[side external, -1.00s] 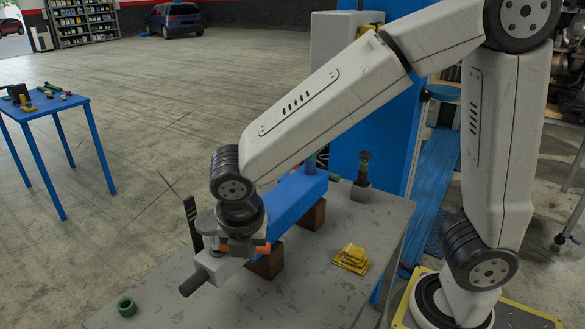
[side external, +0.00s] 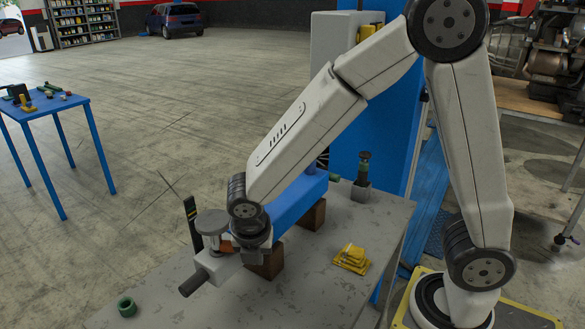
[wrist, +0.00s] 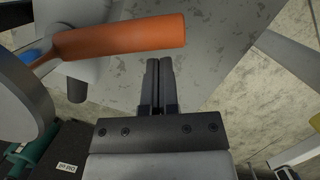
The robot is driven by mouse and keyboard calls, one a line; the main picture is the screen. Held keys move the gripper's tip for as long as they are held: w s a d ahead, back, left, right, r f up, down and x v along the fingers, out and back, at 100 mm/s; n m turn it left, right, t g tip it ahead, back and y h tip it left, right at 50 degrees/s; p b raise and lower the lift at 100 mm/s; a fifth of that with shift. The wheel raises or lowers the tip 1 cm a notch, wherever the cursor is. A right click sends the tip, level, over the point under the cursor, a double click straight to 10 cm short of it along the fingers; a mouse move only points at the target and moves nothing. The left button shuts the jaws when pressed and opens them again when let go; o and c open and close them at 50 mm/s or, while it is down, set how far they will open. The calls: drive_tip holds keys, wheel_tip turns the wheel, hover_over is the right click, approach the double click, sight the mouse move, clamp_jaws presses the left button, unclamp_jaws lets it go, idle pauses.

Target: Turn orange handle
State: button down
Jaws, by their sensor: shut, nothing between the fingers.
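The orange handle (wrist: 118,37) lies across the upper left of the wrist view, joined at its left end to a metal shaft. In the side view only a small orange piece of it (side external: 227,246) shows, left of my wrist. In the side view my gripper's fingertips are hidden behind my wrist.
A grey round knob (side external: 211,222) stands left of my wrist, close to it. A blue beam (side external: 296,200) on brown blocks (side external: 312,215) lies behind. A yellow part (side external: 351,257) and a green ring (side external: 127,307) lie on the grey table (side external: 330,290). The table's front right is clear.

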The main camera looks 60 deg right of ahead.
drive_tip(key=shift+w+d, duration=0.15)
drive_tip(key=shift+d, duration=0.1)
drive_tip(key=shift+w+d+r, duration=0.15)
drive_tip(key=shift+w+d, duration=0.1)
drive_tip(key=shift+d, duration=0.25)
drive_tip(key=shift+s+a, duration=0.1)
drive_tip(key=shift+a, duration=0.05)
drive_tip(key=s+a+r, duration=0.3)
drive_tip(key=a+r, duration=0.2)
drive_tip(key=r, duration=0.4)
drive_tip(key=shift+s, duration=0.25)
idle(0.5)
drive_tip(key=shift+f, duration=0.15)
